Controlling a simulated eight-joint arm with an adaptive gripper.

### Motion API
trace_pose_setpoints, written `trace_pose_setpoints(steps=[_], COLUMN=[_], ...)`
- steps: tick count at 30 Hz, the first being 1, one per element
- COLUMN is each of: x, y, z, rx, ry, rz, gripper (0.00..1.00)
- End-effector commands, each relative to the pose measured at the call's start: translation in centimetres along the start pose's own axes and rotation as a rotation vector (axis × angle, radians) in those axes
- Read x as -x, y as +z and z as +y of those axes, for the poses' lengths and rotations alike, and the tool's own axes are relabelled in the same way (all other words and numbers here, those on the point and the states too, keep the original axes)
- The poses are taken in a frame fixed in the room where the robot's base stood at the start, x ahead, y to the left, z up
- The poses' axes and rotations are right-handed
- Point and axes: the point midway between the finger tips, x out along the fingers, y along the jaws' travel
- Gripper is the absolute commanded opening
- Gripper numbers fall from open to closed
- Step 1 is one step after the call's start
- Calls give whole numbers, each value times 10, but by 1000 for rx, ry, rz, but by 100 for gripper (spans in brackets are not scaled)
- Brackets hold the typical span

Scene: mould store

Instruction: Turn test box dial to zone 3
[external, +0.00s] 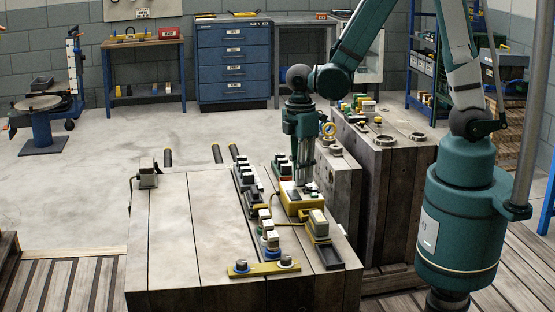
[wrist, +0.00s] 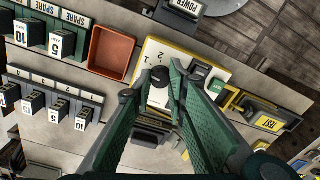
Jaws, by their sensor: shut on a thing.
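The test box (external: 298,205) is a yellow box on the pale wooden bench, right of the bench's middle. In the wrist view its white, yellow-edged face (wrist: 154,51) shows printed numbers, with 1 and 2 readable. A dark dial knob (wrist: 159,77) stands on that face between my fingers. My gripper (external: 301,183) points straight down over the box. In the wrist view my gripper (wrist: 156,84) has its green fingers on either side of the knob, shut on it. The dial's pointer and the zone it marks cannot be made out.
A dark tray with a yellow TEST-like label (wrist: 268,124) is on the other side. A yellow bar (external: 264,269) lies near the bench's front. The bench's left side is mostly clear.

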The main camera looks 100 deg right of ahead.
Motion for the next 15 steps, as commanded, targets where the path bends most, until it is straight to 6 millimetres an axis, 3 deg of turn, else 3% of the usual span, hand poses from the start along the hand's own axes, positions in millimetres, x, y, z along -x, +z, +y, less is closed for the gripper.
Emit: trace_pose_setpoints(steps=[15], x=[-1], y=[1], z=[-1], rx=[-482], ry=[-1], rz=[12], gripper=[4])
